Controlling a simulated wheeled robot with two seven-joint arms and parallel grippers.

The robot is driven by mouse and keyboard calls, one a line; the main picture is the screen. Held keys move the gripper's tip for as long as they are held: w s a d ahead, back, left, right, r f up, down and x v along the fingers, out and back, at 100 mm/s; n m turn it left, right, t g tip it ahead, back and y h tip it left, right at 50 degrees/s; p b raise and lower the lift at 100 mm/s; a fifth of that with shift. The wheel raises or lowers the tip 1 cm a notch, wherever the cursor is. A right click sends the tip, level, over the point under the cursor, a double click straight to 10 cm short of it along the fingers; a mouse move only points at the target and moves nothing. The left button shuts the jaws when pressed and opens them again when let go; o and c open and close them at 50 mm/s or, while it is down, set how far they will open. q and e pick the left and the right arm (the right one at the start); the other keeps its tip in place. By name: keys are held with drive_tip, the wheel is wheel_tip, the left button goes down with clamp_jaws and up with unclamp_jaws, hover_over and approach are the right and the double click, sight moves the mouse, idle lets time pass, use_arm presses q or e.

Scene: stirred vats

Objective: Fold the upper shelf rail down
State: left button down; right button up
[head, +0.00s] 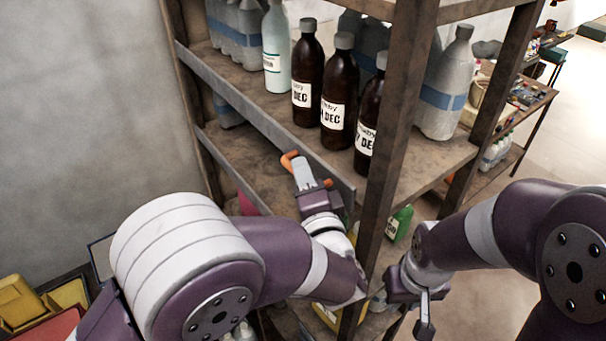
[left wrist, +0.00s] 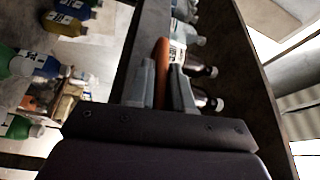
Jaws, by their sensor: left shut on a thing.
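The upper shelf rail (head: 252,113) is a long grey metal strip along the front edge of the upper shelf (head: 412,184). An orange handle (head: 289,158) is at the rail, towards its right end. My left gripper (head: 300,168) is shut on this handle. In the left wrist view the orange handle (left wrist: 162,62) stands between the two grey fingers, close beside the grey rail (left wrist: 147,40). Exactly how far the rail is tilted is hard to tell. My right gripper (head: 424,308) hangs right of the front post, away from the rail; its finger gap is not clear.
Dark brown bottles (head: 338,97) with white labels and a pale bottle (head: 276,50) stand behind the rail. A wooden post (head: 392,120) rises just right of my left gripper. A lower shelf holds a green bottle (head: 400,224). Yellow bins (head: 22,302) are at lower left.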

use_arm(q)
drive_tip(key=shift+s+a+f+n+b, duration=0.15)
drive_tip(key=shift+f+n+b, duration=0.35)
drive_tip(key=shift+b, duration=0.55)
drive_tip(key=shift+a+f+n+y+b, duration=0.1)
drive_tip(key=shift+f+n+y+b, duration=1.1)
drive_tip(key=shift+n+b, duration=2.5)
drive_tip(key=shift+a+f+n+y+b, duration=0.1)
drive_tip(key=shift+f+n+y+b, duration=0.55)
drive_tip(key=shift+n+y+b, duration=2)
drive_tip(key=shift+f+n+y+b, duration=0.45)
drive_tip(key=shift+f+n+b, duration=0.45)
drive_tip(key=shift+n+b, duration=3.8)
drive_tip(key=m+b, duration=0.2)
drive_tip(key=shift+m+b, duration=0.35)
drive_tip(key=c, duration=1.3)
unclamp_jaws()
drive_tip(key=shift+o, duration=0.9)
drive_tip(key=shift+a, duration=0.1)
